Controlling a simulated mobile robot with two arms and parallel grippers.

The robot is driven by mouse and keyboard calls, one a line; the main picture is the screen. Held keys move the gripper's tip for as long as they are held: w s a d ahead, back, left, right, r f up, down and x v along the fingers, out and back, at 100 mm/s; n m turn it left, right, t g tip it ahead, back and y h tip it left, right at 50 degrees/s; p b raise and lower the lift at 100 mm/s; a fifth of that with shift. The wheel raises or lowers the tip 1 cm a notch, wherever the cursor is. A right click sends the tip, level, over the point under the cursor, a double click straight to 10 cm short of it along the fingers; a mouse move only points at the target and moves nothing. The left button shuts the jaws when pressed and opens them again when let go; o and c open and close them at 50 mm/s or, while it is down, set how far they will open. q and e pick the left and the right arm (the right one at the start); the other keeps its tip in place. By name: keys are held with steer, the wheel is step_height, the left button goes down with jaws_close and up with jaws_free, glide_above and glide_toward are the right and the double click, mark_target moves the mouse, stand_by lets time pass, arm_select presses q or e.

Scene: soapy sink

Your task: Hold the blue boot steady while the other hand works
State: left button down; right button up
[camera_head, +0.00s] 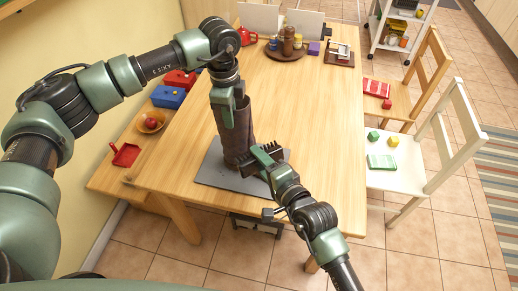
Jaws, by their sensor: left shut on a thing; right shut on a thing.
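A tall boot (243,132) stands upright on a grey mat (215,172) near the table's front edge. Its shaft looks dark brown, not blue; its foot is largely hidden. My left gripper (229,122) comes down from above and is shut on the boot's upper shaft. My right gripper (262,162) is low beside the boot's right side, shut on a dark, black-bristled brush-like thing (271,148). The brush is close to the boot; I cannot tell whether they touch.
A round brown tray (271,51) with small containers and a red mug (247,36) stand at the far end. A side bench on the left holds red and blue boxes (168,97), a fruit bowl (150,121) and a red dustpan (126,155). The table's right half is clear.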

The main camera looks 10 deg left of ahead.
step_height(320, 180, down, 9)
steer(key=s+d+g, duration=0.1)
steer(key=d, duration=0.1)
steer(key=shift+n+y, duration=0.4)
steer(key=shift+w+a, duration=1.85)
steer(key=shift+a, duration=0.15)
steer(key=shift+w+a, duration=0.6)
steer(key=shift+w, duration=0.1)
steer(key=shift+r, duration=0.1)
